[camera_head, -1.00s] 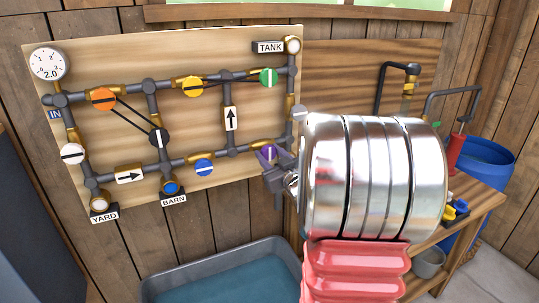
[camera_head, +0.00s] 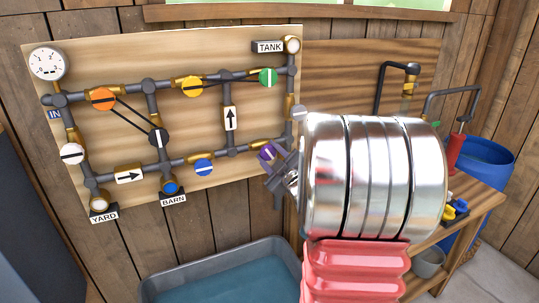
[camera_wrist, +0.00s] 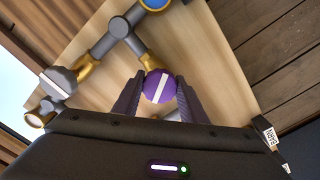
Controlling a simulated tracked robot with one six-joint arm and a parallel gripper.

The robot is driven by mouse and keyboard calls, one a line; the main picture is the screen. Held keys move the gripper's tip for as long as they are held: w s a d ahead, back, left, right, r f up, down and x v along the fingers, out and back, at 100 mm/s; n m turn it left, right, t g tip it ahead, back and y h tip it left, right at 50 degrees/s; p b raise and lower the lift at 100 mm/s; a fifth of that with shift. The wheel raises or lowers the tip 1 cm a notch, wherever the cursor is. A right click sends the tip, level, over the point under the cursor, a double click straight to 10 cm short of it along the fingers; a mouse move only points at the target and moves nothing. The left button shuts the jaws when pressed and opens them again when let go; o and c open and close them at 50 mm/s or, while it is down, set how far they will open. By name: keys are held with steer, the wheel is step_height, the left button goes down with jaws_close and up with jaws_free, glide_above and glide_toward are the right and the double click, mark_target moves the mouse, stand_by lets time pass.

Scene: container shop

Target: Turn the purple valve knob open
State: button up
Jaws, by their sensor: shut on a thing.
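The purple valve knob (camera_head: 266,153) with a white stripe is at the lower right of the pipe board (camera_head: 190,125). My gripper (camera_head: 271,157) reaches it from the right and is shut on it. In the wrist view the knob (camera_wrist: 158,87) sits between my two dark fingers (camera_wrist: 157,97), one on each side. Its stripe runs nearly up and down there, between the fingers. In the head view the stripe is tilted, and my wrist and fingers hide part of the knob and the pipe by it.
Blue (camera_head: 204,167), green (camera_head: 268,77), yellow (camera_head: 192,86), orange (camera_head: 103,99) and black (camera_head: 158,138) knobs sit on the same pipework. A gauge (camera_head: 47,63) is at top left. A water trough (camera_head: 220,275) stands below. A workbench (camera_head: 478,210) is at right.

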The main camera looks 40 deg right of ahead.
steer(key=n, duration=0.6)
steer(key=shift+a+f+n, duration=0.1)
steer(key=shift+a+n, duration=0.05)
steer(key=shift+n, duration=0.15)
steer(key=n, duration=0.5)
steer(key=shift+f, duration=0.1)
steer(key=o, duration=1.1)
steer(key=shift+c, duration=0.2)
steer(key=shift+s, duration=0.1)
steer(key=shift+s+r, duration=0.2)
steer(key=shift+s, duration=0.35)
steer(key=v, duration=1.2)
steer(key=shift+s+a, duration=0.25)
